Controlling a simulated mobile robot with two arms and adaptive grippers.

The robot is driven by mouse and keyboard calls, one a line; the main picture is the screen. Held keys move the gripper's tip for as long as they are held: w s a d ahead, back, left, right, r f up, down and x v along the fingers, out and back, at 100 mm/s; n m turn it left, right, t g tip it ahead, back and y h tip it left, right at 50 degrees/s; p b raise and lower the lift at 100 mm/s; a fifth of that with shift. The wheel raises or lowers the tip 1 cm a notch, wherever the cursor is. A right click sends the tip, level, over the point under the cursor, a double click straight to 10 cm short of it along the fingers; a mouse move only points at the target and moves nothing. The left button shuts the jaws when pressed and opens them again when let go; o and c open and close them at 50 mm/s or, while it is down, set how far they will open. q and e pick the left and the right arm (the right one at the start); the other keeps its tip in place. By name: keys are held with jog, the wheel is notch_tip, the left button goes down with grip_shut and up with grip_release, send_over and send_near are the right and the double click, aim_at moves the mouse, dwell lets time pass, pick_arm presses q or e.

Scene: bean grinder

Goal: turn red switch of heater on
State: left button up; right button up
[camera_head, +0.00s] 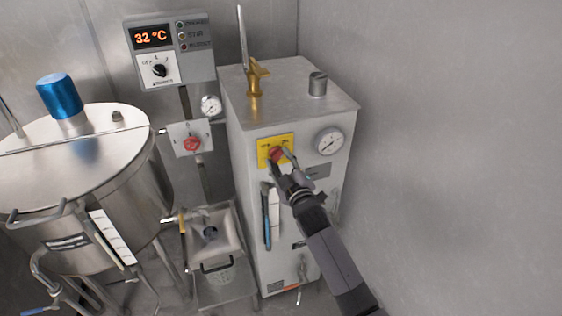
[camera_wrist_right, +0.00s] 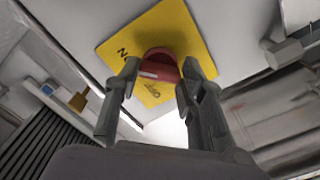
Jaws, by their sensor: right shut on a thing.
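The heater (camera_head: 288,90) is a tall grey metal box standing right of the middle in the head view. Its red switch (camera_head: 276,154) sits on a yellow plate (camera_head: 264,146) on the front face. My right gripper (camera_head: 281,160) is at the switch, with its fingers on either side of the knob. In the right wrist view the red switch (camera_wrist_right: 160,68) shows between the two fingertips of the gripper (camera_wrist_right: 158,78), with a white mark on it. The yellow plate (camera_wrist_right: 185,30) behind it bears lettering, partly hidden by the fingers. My left gripper is in neither view.
A gauge (camera_head: 329,141) is right of the switch, and a brass valve (camera_head: 256,78) stands on the heater's top. Another red knob (camera_head: 192,144) is on a wall plate to the left. A control box (camera_head: 170,48) reads 32 °C. A steel tank (camera_head: 85,165) fills the left.

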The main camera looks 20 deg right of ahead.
jog(key=o, duration=1.1)
jog(key=shift+o, duration=0.2)
jog(key=s, duration=1.2)
jog(key=shift+d, duration=0.2)
jog(key=shift+f, duration=0.1)
